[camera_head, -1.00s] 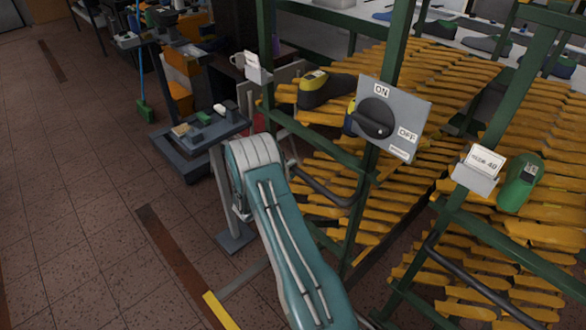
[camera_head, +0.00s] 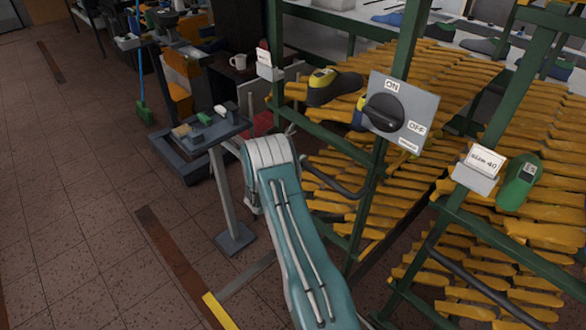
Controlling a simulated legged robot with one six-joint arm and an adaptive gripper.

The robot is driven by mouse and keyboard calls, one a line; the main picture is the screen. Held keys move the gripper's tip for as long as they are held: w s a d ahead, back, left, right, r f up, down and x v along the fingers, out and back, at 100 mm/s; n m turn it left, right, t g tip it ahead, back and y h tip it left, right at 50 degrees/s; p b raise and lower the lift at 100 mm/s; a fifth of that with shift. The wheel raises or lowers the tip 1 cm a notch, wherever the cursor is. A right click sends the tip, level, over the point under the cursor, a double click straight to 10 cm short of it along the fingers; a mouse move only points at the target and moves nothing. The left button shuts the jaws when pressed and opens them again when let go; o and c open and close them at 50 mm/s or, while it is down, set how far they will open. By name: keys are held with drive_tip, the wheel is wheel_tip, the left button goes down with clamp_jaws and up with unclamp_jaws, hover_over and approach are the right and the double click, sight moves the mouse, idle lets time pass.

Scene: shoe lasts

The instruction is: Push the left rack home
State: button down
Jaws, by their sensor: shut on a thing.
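The left rack is a green frame (camera_head: 400,62) with yellow-orange shoe lasts on its shelves. A grey ON/OFF switch plate (camera_head: 424,104) and a white card (camera_head: 264,58) are on its front, and a dark bar handle (camera_head: 337,183) below. My teal arm reaches to the handle's left end. My gripper (camera_head: 291,143) is mostly hidden behind the arm's pale end and is shut at the handle; the contact itself is hidden. The right rack (camera_head: 405,262) stands beside it, with a "size 40" card (camera_head: 482,160), a green last (camera_head: 519,182) and a dark handle (camera_head: 470,275).
A grey stand (camera_head: 206,128) with small items is close left of my arm. A yellow floor mark (camera_head: 220,311) and a brown floor strip (camera_head: 175,255) lie in front. The tiled floor at left is mostly clear. A table with shoes (camera_head: 483,45) is behind the racks.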

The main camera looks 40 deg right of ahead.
drive_tip(key=shift+s+d+f, duration=0.1)
drive_tip(key=shift+d+f, duration=0.05)
drive_tip(key=shift+d, duration=0.2)
drive_tip(key=c, duration=0.5)
unclamp_jaws()
drive_tip(key=shift+o, duration=0.3)
drive_tip(key=shift+d, duration=0.1)
drive_tip(key=w+v, duration=0.1)
drive_tip(key=v, duration=1.1)
drive_tip(key=shift+s, duration=0.4)
